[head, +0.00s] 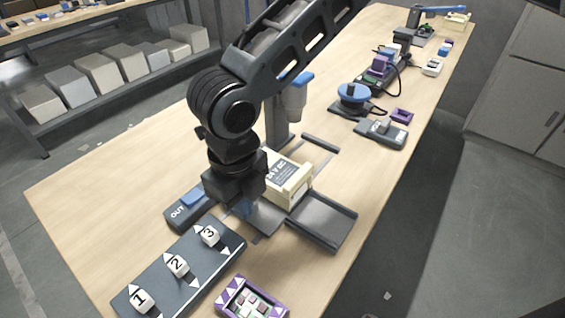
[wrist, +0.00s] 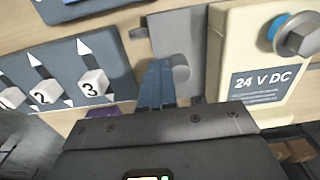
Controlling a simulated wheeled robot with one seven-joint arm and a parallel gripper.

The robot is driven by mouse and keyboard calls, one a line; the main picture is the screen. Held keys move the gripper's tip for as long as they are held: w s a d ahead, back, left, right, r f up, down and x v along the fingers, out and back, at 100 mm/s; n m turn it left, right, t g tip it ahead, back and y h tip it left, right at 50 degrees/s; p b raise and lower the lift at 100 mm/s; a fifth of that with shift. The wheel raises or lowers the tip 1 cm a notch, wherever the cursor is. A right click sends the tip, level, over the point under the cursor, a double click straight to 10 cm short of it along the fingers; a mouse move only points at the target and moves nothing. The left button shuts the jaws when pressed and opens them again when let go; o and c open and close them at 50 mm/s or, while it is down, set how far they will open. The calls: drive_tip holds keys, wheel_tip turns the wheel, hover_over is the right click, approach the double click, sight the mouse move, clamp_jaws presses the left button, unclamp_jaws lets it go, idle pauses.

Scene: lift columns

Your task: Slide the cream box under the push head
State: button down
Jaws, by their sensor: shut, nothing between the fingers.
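A grey post with a blue-topped cylinder (head: 296,97), which appears to be the push head, stands behind the box. In the wrist view a metal end with a blue ring (wrist: 298,35) overlaps the box; I cannot tell its height above it. My gripper (head: 243,209) is shut and empty, low beside the box's left side. Its blue fingertips (wrist: 160,82) are beside a grey round knob (wrist: 181,68), contact unclear.
A grey channel (head: 325,220) lies right of the box. A purple-edged panel (head: 250,300) sits at the front edge. Bench at left is clear.

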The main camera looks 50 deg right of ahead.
sight(280, 164)
drive_tip(key=shift+d+p, duration=2.85)
drive_tip(key=shift+d, duration=2.85)
drive_tip(key=shift+a+p, duration=0.25)
drive_tip(key=shift+p, duration=0.15)
drive_tip(key=shift+r, duration=0.1)
wheel_tip(280, 164, up, 2)
drive_tip(key=p, duration=0.2)
drive_tip(key=shift+r+p, duration=0.15)
drive_tip(key=shift+p, duration=0.2)
drive_tip(key=shift+r+p, duration=0.35)
drive_tip(key=shift+r, duration=1.45)
